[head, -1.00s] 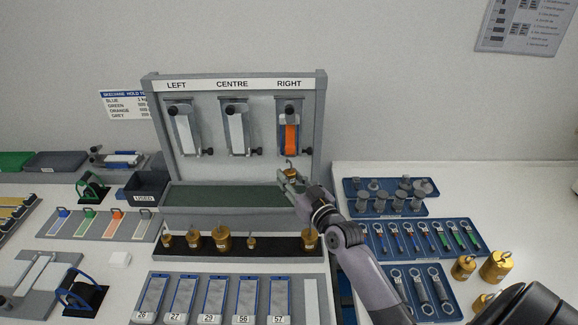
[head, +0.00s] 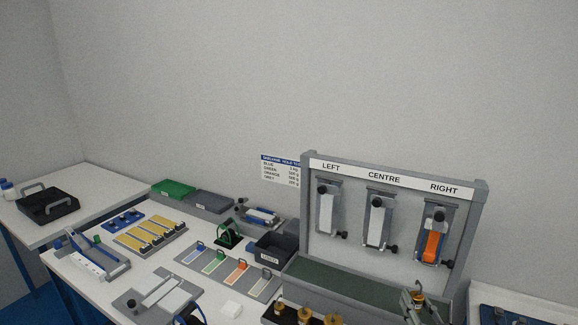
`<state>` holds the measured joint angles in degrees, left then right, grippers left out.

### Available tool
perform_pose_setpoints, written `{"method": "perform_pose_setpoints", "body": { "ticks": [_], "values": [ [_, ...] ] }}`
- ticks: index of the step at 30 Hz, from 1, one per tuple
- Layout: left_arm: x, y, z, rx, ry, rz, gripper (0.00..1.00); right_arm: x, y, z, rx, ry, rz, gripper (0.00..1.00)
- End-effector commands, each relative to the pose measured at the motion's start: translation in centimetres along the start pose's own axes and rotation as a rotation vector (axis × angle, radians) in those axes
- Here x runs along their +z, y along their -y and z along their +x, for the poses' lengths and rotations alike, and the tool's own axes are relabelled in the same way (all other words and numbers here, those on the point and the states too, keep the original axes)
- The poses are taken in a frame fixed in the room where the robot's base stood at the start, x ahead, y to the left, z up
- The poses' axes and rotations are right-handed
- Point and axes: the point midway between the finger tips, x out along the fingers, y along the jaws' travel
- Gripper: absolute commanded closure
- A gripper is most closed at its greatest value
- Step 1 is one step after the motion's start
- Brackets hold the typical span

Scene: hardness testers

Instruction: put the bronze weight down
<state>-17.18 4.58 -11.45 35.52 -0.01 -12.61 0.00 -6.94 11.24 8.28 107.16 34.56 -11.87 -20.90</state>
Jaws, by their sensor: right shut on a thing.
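My right gripper (head: 414,299) is at the lower right of the head view, in front of the grey test stand (head: 310,215). It is shut on a small bronze weight (head: 418,296), whose hook points up. The weight is below the RIGHT station, which holds an orange strip (head: 432,246), and apart from it. The gripper fingers hide part of the weight. Other bronze weights (head: 305,315) stand in a dark rack in front of the stand, cut off by the lower edge. My left gripper is out of view.
The stand's green ledge (head: 325,278) lies below the stations. A dark USED bin (head: 275,247) stands left of the stand. A grey board with coloured-tag strips (head: 215,262), a green box (head: 173,189) and a grey box (head: 208,201) are farther left. A blue tray (head: 500,315) is at the right edge.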

Motion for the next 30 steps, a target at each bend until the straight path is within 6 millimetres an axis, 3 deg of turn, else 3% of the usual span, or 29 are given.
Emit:
{"method": "perform_pose_setpoints", "body": {
  "ticks": [6,10,15,21,30],
  "values": [
    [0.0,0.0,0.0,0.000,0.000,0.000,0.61,1.8,7.0,-7.8,-0.044,0.016,-0.005,1.00],
    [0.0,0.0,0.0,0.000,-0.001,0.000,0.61,1.0,10.2,-12.6,-0.047,0.011,0.001,1.00],
    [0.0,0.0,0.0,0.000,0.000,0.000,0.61,-1.0,12.4,-17.1,-0.027,0.001,0.009,1.00],
    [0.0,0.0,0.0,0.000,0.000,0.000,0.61,-2.7,13.0,-19.4,-0.004,-0.008,0.010,1.00],
    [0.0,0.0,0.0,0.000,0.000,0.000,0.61,-3.0,13.1,-19.7,0.000,-0.010,0.011,1.00]
  ]
}}
